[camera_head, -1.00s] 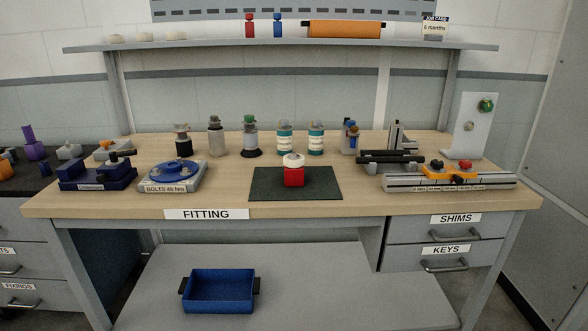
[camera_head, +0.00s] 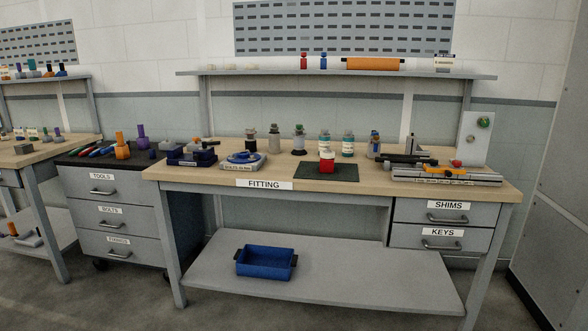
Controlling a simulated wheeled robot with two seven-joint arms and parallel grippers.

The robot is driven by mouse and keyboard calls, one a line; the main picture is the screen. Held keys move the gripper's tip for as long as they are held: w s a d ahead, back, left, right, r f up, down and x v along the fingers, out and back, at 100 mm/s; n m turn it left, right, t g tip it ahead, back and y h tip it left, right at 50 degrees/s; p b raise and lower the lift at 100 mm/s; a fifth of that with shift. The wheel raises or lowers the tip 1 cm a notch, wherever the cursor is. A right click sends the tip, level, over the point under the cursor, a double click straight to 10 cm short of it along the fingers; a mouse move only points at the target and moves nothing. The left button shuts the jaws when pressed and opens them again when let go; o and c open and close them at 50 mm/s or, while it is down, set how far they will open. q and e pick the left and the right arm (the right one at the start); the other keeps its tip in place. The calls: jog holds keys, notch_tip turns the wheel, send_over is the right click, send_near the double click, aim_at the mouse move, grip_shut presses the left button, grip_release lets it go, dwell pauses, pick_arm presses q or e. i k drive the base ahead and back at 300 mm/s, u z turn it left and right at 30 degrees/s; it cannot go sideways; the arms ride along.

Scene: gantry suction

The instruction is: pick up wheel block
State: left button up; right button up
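A small red block with a round white wheel-like piece on top (camera_head: 327,161) sits upright on a dark green mat (camera_head: 345,173) on the bench marked FITTING. It looks like the wheel block, though it is small in the picture and no label on it can be read. The mat lies right of centre, near the front edge of the wooden bench top (camera_head: 212,177). Neither of my grippers is in view.
Bottles (camera_head: 299,140) stand behind the mat. A blue round fixture (camera_head: 243,160) and a navy vise-like block (camera_head: 190,156) are to its left, a rail fixture (camera_head: 445,174) to its right. A blue tray (camera_head: 266,263) is on the lower shelf. A drawer cabinet (camera_head: 115,208) stands left.

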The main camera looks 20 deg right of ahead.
aim_at(327, 159)
jog(key=z, duration=0.75)
jog(key=i, duration=0.7)
jog(key=z, duration=0.8)
jog(key=i, duration=1)
jog(key=u, duration=0.2)
